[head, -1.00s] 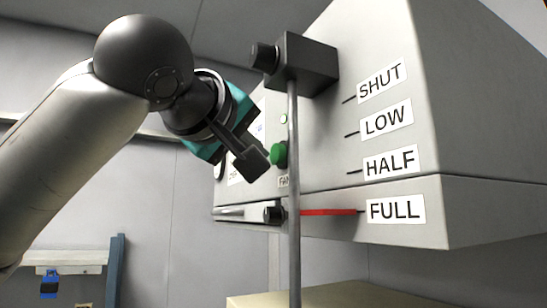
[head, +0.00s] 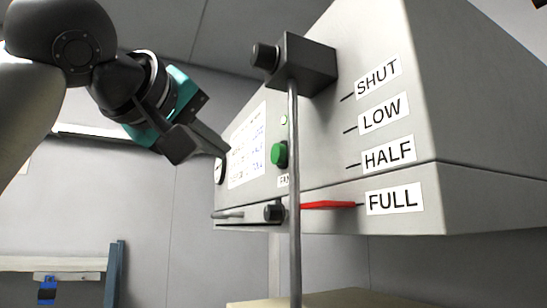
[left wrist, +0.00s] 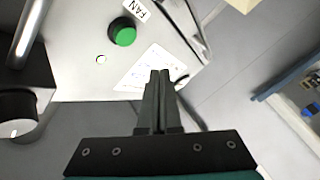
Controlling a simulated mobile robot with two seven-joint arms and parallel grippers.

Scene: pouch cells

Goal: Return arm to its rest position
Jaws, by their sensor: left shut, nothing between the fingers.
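My left gripper (head: 203,149) is in the upper left of the head view, in front of and to the left of the grey box's front face. Its dark fingers are together with nothing between them. In the left wrist view the shut fingers (left wrist: 160,78) point towards a white sheet on the box. The grey box (head: 480,110) carries the labels SHUT, LOW, HALF and FULL. A red pointer (head: 328,205) lies level with the FULL label (head: 394,199). My right gripper is not in view.
A green button (head: 279,155) by a FAN label sits on the box front; it also shows in the left wrist view (left wrist: 123,34). A vertical metal rod (head: 294,190) hangs from a dark block (head: 305,64). A shelf (head: 50,264) stands low left. The space left of the box is open.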

